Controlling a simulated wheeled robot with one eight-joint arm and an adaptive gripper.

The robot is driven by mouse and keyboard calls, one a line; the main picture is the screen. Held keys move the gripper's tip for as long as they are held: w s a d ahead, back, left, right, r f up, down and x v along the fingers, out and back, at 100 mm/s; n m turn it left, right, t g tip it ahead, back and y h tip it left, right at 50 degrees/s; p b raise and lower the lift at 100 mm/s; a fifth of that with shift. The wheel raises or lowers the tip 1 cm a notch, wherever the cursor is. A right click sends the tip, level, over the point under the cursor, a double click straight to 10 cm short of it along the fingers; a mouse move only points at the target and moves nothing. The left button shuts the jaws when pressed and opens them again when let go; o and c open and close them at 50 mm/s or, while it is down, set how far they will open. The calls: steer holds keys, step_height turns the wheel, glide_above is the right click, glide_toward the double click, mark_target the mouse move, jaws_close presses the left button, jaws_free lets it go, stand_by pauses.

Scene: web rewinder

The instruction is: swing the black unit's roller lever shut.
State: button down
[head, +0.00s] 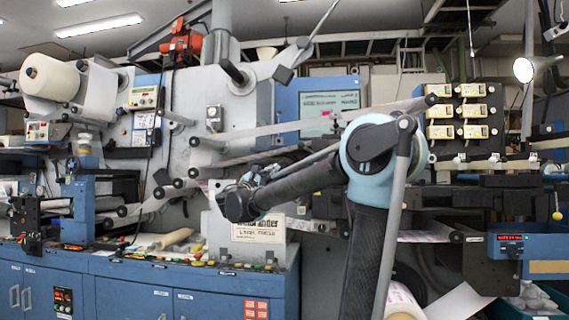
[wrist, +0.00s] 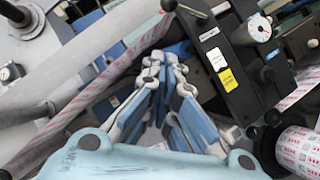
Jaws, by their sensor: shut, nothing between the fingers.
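The black unit (wrist: 235,70) shows in the wrist view, to the right of my fingers. It is a tilted dark plate with a white and a yellow label and a round white gauge (wrist: 260,28). A black rod with a round knob (wrist: 168,5) sticks out from its upper left end; I cannot tell for sure whether this is the roller lever. My gripper (wrist: 163,62) is shut and empty, with its tips apart from the plate, as far as I can tell. In the head view my gripper (head: 240,200) is in front of the machine, and the unit is not clearly seen there.
A roll of red-printed web (wrist: 296,150) sits at the wrist view's lower right. A printed web strip (wrist: 120,62) runs diagonally behind my fingers. In the head view, a blue cabinet (head: 130,290) stands below left and a screen (head: 330,108) stands behind my arm.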

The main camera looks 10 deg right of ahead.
steer(key=s+d+r+x, duration=0.1)
steer(key=s+r+x, duration=0.1)
steer(key=x, duration=1)
steer(key=shift+w+d, duration=0.15)
steer(key=shift+d, duration=0.05)
steer(key=shift+r+m+g, duration=0.4)
steer(key=shift+r+m, duration=0.05)
steer(key=shift+m, duration=0.15)
